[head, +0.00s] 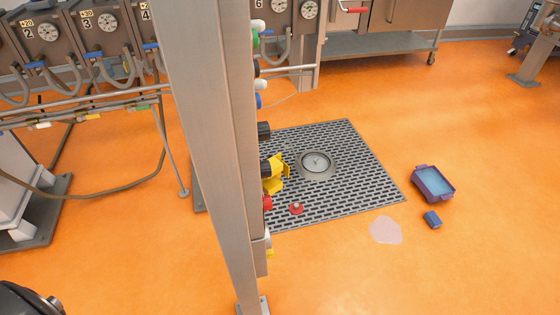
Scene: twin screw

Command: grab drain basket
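A round metal drain with a pale, grey disc-like centre (316,163) is set in the dark slotted floor grate (361,180), right of the steel post. It is the only thing in view that looks like the drain basket; I cannot tell whether the basket is a separate part inside it. A small red piece with a knob (296,208) lies on the grate in front of the drain. Neither gripper can be made out. A dark rounded part at the bottom left corner may be mine.
A steel post (212,140) with coloured fittings stands in front and hides the grate's left part. A yellow fitting (274,173) juts from it. A purple tray (433,183), a blue block (432,220) and a pale puddle (385,230) are at right. Orange floor is otherwise open there.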

